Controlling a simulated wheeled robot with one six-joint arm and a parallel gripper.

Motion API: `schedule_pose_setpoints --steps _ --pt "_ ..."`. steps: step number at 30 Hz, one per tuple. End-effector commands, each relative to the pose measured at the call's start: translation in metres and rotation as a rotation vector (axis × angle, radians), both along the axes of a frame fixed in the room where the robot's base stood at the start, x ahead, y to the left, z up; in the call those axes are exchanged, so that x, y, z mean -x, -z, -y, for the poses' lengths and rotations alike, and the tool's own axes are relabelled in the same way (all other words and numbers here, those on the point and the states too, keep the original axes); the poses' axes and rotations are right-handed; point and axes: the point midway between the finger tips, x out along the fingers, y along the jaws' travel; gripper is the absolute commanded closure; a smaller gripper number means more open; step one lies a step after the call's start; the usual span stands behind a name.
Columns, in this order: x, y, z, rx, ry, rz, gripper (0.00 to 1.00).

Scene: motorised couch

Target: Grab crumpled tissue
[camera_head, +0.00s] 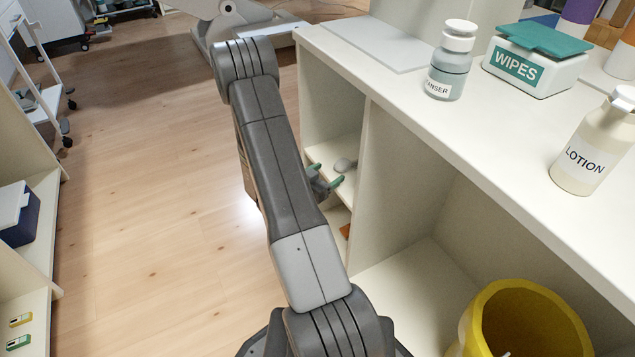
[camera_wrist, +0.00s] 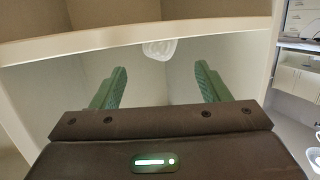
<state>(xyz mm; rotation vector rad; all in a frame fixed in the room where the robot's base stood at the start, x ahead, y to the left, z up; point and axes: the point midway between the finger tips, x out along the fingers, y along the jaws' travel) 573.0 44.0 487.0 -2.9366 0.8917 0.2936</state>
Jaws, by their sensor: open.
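A small, pale, rounded lump, which looks like the crumpled tissue (camera_head: 345,165), lies on a shelf inside the white cabinet. In the wrist view the tissue (camera_wrist: 160,48) shows as a whitish, ridged shape beyond the fingertips, roughly midway between them. Its upper part is cut off by a shelf edge. My gripper (camera_head: 326,174) is at the opening of the shelf compartment, just short of the tissue. Its two green fingers are spread apart and empty in the wrist view (camera_wrist: 161,70). Nothing touches the tissue that I can see.
A shelf board (camera_wrist: 120,42) runs across above the fingers. The cabinet's white top (camera_head: 480,125) holds a cleanser bottle (camera_head: 450,65), a wipes box (camera_head: 535,65) and a lotion bottle (camera_head: 590,150). A yellow bin (camera_head: 485,325) stands at lower right. The wooden floor (camera_head: 150,200) at left is clear.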

Motion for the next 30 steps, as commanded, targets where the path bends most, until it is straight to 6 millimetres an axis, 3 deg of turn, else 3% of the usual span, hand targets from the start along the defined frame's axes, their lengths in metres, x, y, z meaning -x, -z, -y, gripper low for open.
schedule_pose_setpoints --steps 6,12,27,30 --pt "-0.036 0.011 0.025 -0.001 0.002 0.001 0.31" --pt "-0.059 0.016 0.040 -0.001 0.001 0.000 0.31" --pt "-0.070 0.017 0.047 0.000 -0.001 -0.001 0.31" --pt "-0.070 0.017 0.047 0.000 -0.001 -0.001 0.51"
